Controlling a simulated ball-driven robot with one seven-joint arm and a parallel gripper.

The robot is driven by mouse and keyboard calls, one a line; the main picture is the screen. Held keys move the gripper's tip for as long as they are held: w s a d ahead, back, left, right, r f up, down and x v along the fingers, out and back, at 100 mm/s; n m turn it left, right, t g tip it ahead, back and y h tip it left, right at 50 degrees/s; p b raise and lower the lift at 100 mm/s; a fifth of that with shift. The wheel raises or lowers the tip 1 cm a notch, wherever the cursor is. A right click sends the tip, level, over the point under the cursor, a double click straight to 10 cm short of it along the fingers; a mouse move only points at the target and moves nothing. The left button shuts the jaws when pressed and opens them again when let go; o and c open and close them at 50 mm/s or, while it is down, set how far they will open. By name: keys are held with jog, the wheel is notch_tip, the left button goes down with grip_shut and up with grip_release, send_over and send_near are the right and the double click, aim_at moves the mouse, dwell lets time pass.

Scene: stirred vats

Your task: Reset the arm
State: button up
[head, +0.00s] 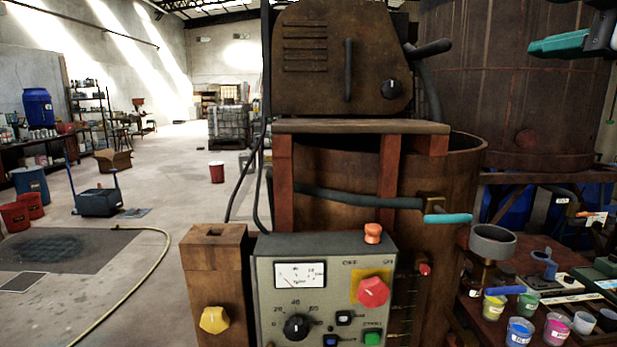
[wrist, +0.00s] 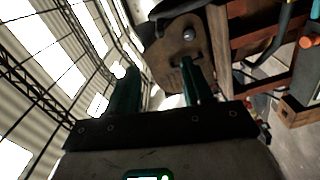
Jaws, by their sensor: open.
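My gripper (head: 562,44) shows at the top right of the head view, partly cut off by the frame edge, with a teal finger pointing left. In the wrist view my gripper (wrist: 157,75) has its two dark green fingers apart, with nothing between them. It is raised in the air, in front of the large rusty vat (head: 505,85) in the head view. The rest of my arm is mostly out of view.
A rusty motor housing (head: 340,60) stands over a smaller vat (head: 455,180). A grey control box (head: 325,260) with a red knob (head: 373,292) and a brown post (head: 213,270) stand in front. Paint pots (head: 520,331) crowd a bench at right. The floor at left is largely open.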

jog(key=w+d+f+m+g, duration=0.1)
jog(key=w+f+m+g, duration=0.15)
jog(key=f, duration=0.95)
jog(key=w+d+f+m+g, duration=0.2)
jog(key=w+f+m, duration=0.15)
jog(key=f, duration=0.95)
jog(key=s+a+f+m+g, duration=0.1)
jog(key=s+f+m+g, duration=0.1)
jog(key=f, duration=0.8)
jog(key=s+a+f+m+g, duration=0.1)
jog(key=s+f+m, duration=0.15)
jog(key=f, duration=0.65)
jog(key=s+f+m+g, duration=0.2)
jog(key=s+f+g, duration=0.1)
jog(key=s+f, duration=0.75)
jog(key=s+f+m+g, duration=0.35)
jog(key=s+f, duration=0.45)
jog(key=f, duration=0.6)
jog(key=s+f+g, duration=0.3)
jog(key=s+f, duration=0.2)
jog(key=s, duration=0.6)
jog(key=shift+s+d+f+h, duration=0.25)
jog(key=shift+d+f+h, duration=0.05)
jog(key=shift+d+h, duration=0.1)
jog(key=shift+c, duration=0.4)
jog(key=shift+a, duration=0.15)
jog(key=shift+c, duration=0.4)
